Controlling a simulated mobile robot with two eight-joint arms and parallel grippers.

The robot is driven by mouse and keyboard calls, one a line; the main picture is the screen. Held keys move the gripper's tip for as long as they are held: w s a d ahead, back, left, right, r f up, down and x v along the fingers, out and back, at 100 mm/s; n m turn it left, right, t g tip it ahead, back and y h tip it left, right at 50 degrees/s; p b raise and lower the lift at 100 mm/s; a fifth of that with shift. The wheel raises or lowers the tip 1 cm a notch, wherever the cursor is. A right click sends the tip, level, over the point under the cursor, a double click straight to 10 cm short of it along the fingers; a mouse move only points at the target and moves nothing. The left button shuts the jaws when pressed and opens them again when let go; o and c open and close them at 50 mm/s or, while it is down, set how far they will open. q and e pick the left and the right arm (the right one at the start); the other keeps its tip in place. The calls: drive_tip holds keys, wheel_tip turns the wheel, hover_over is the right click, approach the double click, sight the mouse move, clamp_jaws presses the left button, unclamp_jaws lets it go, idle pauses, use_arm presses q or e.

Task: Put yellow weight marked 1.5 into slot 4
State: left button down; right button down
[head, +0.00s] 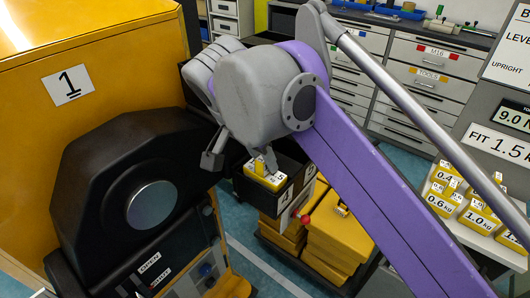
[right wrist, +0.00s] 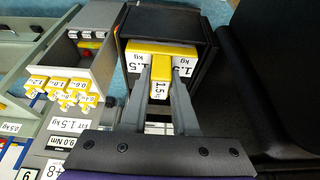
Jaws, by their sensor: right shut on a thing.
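The yellow weight marked 1.5 kg (right wrist: 133,57) is in my right gripper (right wrist: 160,95), whose fingers are shut on its upright handle. In the head view the same weight (head: 262,182) shows under the right gripper's fingers (head: 243,163), at the mouth of a black box, slot 4 (head: 285,197), which bears a "4" label on its front. In the right wrist view the weight lies within the outline of this black box (right wrist: 207,48). I cannot tell whether it touches the box floor. My left gripper is not in view.
A yellow cabinet labelled 1 (head: 110,60) and a black housing with a round disc (head: 152,205) stand at left. Yellow blocks (head: 340,240) are stacked below the box. Several other yellow weights (head: 480,217) stand on a grey stand at right. Drawers line the back.

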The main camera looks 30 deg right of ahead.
drive_tip(key=shift+d+f, duration=0.1)
drive_tip(key=shift+f, duration=0.1)
drive_tip(key=shift+a+r, duration=0.1)
drive_tip(key=shift+a, duration=0.1)
drive_tip(key=c, duration=0.7)
unclamp_jaws()
drive_tip(key=shift+f, duration=0.2)
